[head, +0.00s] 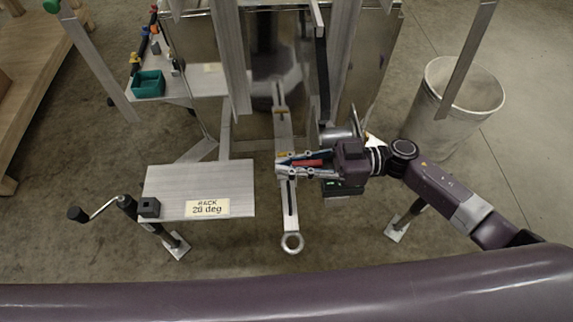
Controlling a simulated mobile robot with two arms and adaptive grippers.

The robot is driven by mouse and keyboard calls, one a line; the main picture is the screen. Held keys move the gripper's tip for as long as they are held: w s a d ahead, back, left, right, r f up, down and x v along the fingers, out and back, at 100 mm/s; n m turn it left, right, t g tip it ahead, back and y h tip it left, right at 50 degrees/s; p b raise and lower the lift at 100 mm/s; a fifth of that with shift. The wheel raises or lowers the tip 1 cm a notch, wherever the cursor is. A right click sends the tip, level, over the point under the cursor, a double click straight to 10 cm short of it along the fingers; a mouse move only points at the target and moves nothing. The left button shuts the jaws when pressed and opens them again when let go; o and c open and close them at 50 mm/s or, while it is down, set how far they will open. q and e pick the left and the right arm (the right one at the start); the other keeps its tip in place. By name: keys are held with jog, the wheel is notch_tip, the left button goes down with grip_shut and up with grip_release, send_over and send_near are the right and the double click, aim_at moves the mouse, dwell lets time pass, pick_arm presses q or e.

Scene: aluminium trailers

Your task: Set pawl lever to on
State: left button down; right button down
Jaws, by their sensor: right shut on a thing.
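A thin lever with a red grip (308,163), which looks like the pawl lever, lies across the metal tongue bar (290,205) in the middle of the head view. My right gripper (287,165) reaches in from the right and is shut on this lever over the bar. A blue strip shows beside the red part. The fingers hide much of the lever, and its on or off marking cannot be read. My left gripper is not in view.
A metal plate labelled "RACK 20 deg" (185,187) is left of the bar, with a crank handle (98,208) beside it. A shelf holds a teal bin (148,83). A metal trash bin (452,100) stands right. Upright rails (230,60) rise behind.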

jog(key=shift+w+d+r+m+p, duration=0.1)
jog(key=shift+w+r+m+p, duration=0.2)
jog(key=shift+w+m+p, duration=0.45)
jog(key=shift+w+a+r+m+p, duration=0.1)
jog(key=shift+w+r+m+p, duration=0.3)
jog(key=shift+w+m, duration=0.55)
jog(key=shift+w+d+r+m+p, duration=0.1)
jog(key=shift+w+r+m+p, duration=0.1)
jog(key=shift+w+m+p, duration=0.65)
jog(key=shift+s, duration=0.25)
jog(key=c, duration=1.9)
grip_release()
jog(key=shift+d, duration=0.15)
notch_tip(320, 180, up, 10)
